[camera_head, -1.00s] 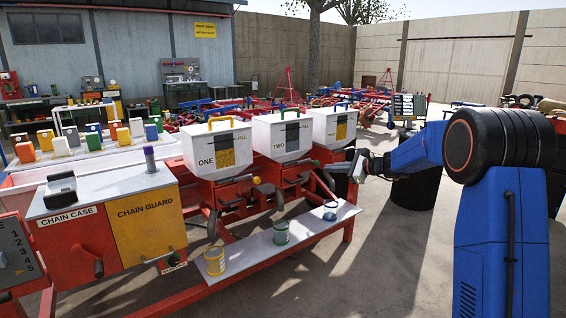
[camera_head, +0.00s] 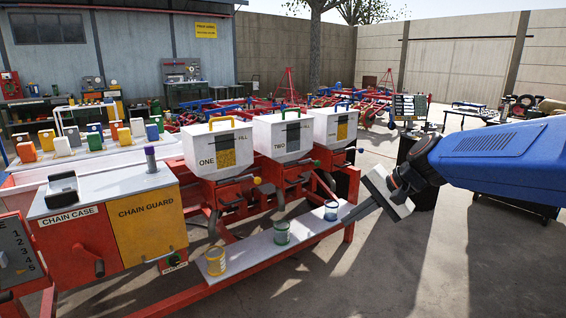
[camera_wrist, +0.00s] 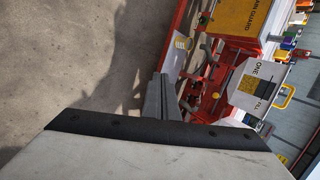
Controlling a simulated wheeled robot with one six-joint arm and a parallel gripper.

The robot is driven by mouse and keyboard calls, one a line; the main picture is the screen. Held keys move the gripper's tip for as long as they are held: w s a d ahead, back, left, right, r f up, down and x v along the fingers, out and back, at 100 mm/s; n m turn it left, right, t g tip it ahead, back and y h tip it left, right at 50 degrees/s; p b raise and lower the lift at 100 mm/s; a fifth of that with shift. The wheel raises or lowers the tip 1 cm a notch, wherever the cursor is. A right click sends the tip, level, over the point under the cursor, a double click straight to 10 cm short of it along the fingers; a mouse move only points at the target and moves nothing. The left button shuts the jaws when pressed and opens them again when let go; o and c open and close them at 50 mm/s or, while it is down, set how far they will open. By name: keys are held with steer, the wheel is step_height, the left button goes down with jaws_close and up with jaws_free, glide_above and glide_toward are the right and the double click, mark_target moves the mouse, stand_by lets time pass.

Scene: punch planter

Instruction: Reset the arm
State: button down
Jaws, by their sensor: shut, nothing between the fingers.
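My gripper (camera_head: 358,213) reaches in from the right in the head view, its fingers pointing down-left beside the right end of the grey shelf. Its fingers (camera_wrist: 160,97) are together in the wrist view, with nothing between them. The planter stands left of it, with three white hoppers: hopper ONE (camera_head: 217,148), hopper TWO (camera_head: 282,136) and a third (camera_head: 335,127). On the shelf (camera_head: 250,250) stand a yellow-banded can (camera_head: 215,262), a green can (camera_head: 281,233) and a blue can (camera_head: 331,211). The fingertips are close to the blue can; contact cannot be told.
The red chain case (camera_head: 75,240) and yellow chain guard (camera_head: 150,222) stand at the left. Behind my gripper is a dark drum (camera_head: 423,185). The concrete floor at front right is clear.

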steer(key=s+d+f+n+h, duration=0.2)
steer(key=s+d+f, duration=0.1)
steer(key=s, duration=0.5)
steer(key=s+d+f+n+h, duration=0.2)
steer(key=s+d+f+n, duration=0.1)
steer(key=s, duration=0.6)
steer(key=s+d+f+n+h, duration=0.2)
steer(key=s+d, duration=0.3)
steer(key=s, duration=0.3)
steer(key=shift+s+f+n+h, duration=0.3)
steer(key=shift+s+f+n, duration=0.1)
steer(key=shift+f, duration=0.15)
